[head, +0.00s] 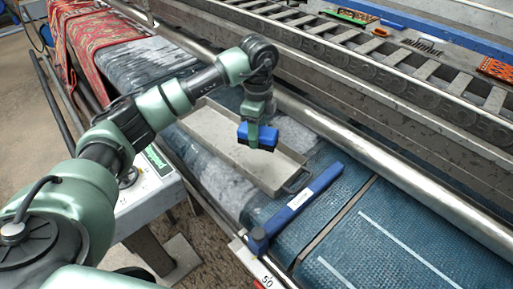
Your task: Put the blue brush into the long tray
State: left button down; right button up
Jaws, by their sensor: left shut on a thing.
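The blue brush (267,137) has a blue back and dark bristles. My left gripper (254,137) is shut on it and holds it over the long tray. The long tray (218,132) is a shallow grey metal tray with a handle at its near right end. It lies on the blue belt of the machine. The brush and gripper hide part of the tray's middle. I cannot tell whether the brush touches the tray floor. My right gripper is not in view.
A blue bar (300,203) lies across the belt just right of the tray. A steel roller (400,170) runs along the tray's far side. A red patterned rug (95,45) hangs at the upper left. A control panel (147,180) stands at the lower left. The belt (420,230) is clear at right.

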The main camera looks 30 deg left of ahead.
aim_at(257, 159)
pick_arm(q)
notch_tip(257, 159, down, 6)
jog(key=shift+f+p, duration=0.25)
jog(key=shift+p, duration=0.3)
jog(key=shift+f, duration=0.35)
jog(key=shift+f, duration=0.1)
jog(key=c, duration=0.7)
grip_release()
jog(key=shift+r, duration=0.45)
notch_tip(257, 159, up, 11)
jog(key=b, duration=0.3)
jog(key=shift+r, duration=0.2)
